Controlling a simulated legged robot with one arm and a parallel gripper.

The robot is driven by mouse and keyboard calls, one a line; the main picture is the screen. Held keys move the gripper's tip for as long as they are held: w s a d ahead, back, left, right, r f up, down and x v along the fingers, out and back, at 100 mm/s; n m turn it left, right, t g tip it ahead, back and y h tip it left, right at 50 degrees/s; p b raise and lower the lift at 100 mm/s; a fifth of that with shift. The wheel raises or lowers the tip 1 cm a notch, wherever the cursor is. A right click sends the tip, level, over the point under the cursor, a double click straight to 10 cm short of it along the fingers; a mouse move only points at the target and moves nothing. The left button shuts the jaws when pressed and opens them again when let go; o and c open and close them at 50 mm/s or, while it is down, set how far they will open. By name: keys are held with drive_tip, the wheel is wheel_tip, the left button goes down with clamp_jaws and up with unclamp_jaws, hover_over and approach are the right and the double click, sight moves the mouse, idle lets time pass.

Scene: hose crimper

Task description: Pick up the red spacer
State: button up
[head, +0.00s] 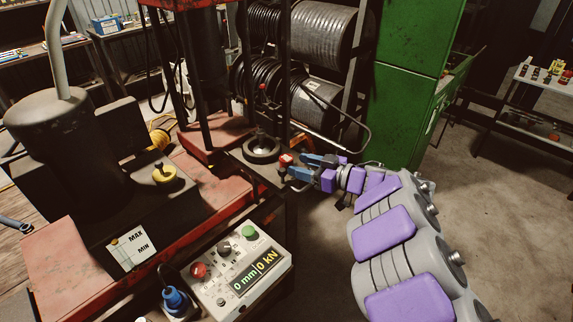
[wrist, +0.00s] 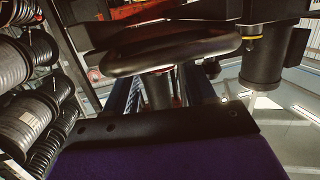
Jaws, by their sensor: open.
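The red spacer (head: 286,160) shows in the head view as a small red piece with a pale top, at the edge of the dark press table. My gripper (head: 291,167) is open, with its blue fingers reaching in from the right and their tips right at the spacer. I cannot tell whether they touch it. In the wrist view the two blue fingers of my gripper (wrist: 162,88) stand apart with a dark upright cylinder (wrist: 158,92) between or behind them. The spacer cannot be made out clearly there.
A black ring (head: 262,150) sits just left of the spacer, close to my fingertips. The red press (head: 205,135) stands behind it. A control box (head: 235,270) with buttons and a display is in front. A green cabinet (head: 415,90) and hose reels (head: 325,35) are behind.

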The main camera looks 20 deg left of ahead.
sight(292, 163)
drive_tip(key=b+x, duration=0.1)
drive_tip(key=x, duration=0.2)
drive_tip(key=shift+w+a+f, duration=0.1)
drive_tip(key=shift+a+f, duration=0.1)
drive_tip(key=shift+a, duration=0.05)
drive_tip(key=shift+d+r, duration=0.1)
drive_tip(key=shift+d, duration=0.05)
drive_tip(key=shift+c, duration=1.3)
drive_tip(key=c, duration=0.8)
